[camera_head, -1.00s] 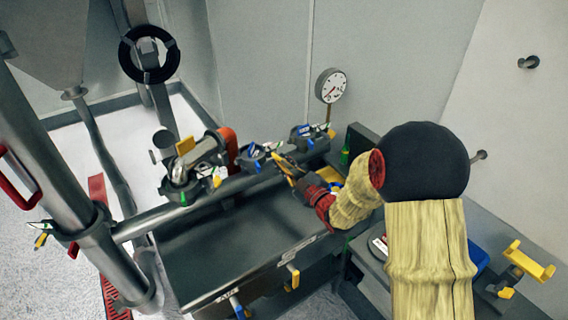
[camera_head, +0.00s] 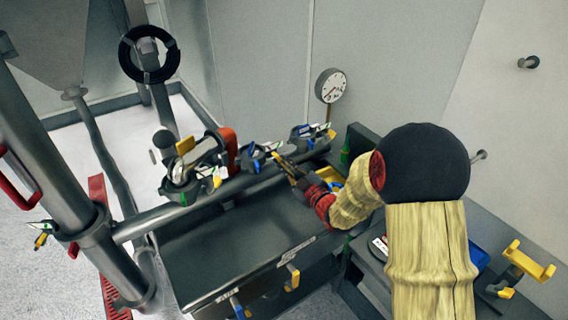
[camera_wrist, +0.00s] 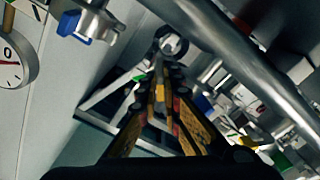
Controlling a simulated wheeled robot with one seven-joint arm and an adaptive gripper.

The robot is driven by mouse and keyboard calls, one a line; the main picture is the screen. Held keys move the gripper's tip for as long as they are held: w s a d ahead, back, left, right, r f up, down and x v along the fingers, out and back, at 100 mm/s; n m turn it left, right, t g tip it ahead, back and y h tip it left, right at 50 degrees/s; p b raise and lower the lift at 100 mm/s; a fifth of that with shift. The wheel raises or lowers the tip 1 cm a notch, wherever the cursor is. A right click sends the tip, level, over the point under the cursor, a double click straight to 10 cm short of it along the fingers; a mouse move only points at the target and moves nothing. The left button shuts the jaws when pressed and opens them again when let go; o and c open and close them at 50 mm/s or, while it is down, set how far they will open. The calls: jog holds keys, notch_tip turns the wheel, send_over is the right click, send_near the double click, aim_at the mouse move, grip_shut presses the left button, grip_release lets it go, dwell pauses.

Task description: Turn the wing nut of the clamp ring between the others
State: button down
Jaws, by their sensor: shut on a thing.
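Several clamp rings sit along the grey pipe in the head view. The middle clamp ring (camera_head: 252,162) is between a left clamp ring (camera_head: 184,183) and a right clamp ring (camera_head: 304,131). My gripper (camera_head: 277,158) reaches in from the right, its tips at the right side of the middle ring. In the wrist view the two fingers (camera_wrist: 160,90) converge on a small yellow piece, which looks like the wing nut (camera_wrist: 160,93). The gripper is shut on it. The fingers hide most of the nut, and its angle cannot be told.
A pressure gauge (camera_head: 331,86) stands behind the right ring. An orange-red handle (camera_head: 228,148) rises between the left and middle rings. A dark box top (camera_head: 225,245) lies below the pipe. A yellow bracket (camera_head: 524,264) is at far right.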

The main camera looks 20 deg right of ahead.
jog(key=m, duration=0.4)
jog(key=m+p, duration=0.1)
jog(key=m, duration=0.3)
jog(key=m+p, duration=0.1)
jog(key=m, duration=0.3)
jog(key=shift+p, duration=0.4)
jog(key=shift+m+p, duration=0.6)
jog(key=shift+m, duration=1.3)
jog(key=c, duration=2)
grip_release()
